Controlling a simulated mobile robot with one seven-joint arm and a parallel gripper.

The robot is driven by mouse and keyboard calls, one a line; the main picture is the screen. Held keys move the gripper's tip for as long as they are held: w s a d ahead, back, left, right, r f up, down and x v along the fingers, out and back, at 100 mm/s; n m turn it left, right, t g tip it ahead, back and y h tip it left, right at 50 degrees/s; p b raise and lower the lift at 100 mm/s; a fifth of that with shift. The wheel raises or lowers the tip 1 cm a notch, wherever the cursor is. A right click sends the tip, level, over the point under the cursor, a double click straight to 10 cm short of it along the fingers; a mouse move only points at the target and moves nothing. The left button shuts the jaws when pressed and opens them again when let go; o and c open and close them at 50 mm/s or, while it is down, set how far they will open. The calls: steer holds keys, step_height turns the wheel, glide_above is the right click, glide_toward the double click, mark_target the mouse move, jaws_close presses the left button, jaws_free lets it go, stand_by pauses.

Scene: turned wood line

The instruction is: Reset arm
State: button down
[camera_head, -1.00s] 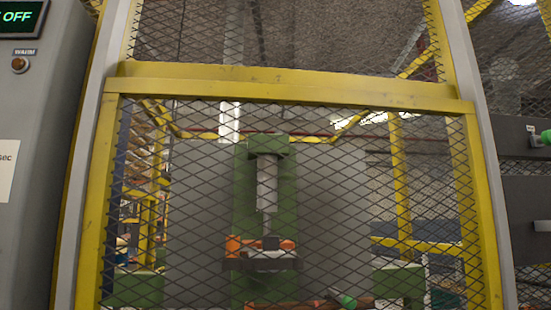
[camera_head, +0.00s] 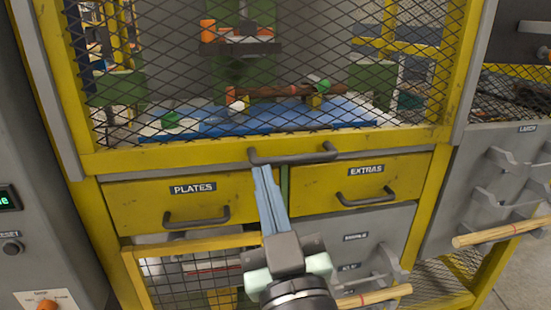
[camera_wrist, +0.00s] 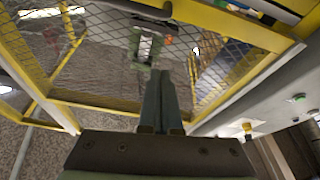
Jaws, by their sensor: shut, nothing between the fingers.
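My gripper (camera_head: 262,172) is shut and empty in the head view, its long grey fingers pointing up toward the dark handle (camera_head: 292,154) on the lower bar of the yellow mesh guard (camera_head: 200,153). The fingertips overlap the handle's left end in the picture; I cannot tell whether they touch it. The guard is down in front of the machine.
Below the guard are yellow drawers labelled PLATES (camera_head: 180,205) and EXTRAS (camera_head: 350,185), each with a dark handle. A lower mesh-front bin (camera_head: 190,270) juts out. Grey drawers with wooden bars stand at right, and a grey control cabinet (camera_head: 50,220) at left.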

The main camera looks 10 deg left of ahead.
steer(key=s+d+r+m+t+h+p, duration=0.1)
steer(key=s+d+r+m+t+h, duration=0.15)
steer(key=r, duration=0.55)
steer(key=s+d+r+m+t+h+p, duration=0.1)
steer(key=s+r+m+t+h, duration=0.2)
steer(key=r, duration=0.5)
steer(key=s+d+r+m+t+h, duration=0.15)
steer(key=s+r, duration=0.25)
steer(key=r, duration=0.5)
step_height(320, 180, up, 33)
steer(key=p, duration=3.4)
steer(key=shift+w+d+n+h, duration=0.15)
steer(key=shift+n+h, duration=0.25)
steer(key=shift+f, duration=0.1)
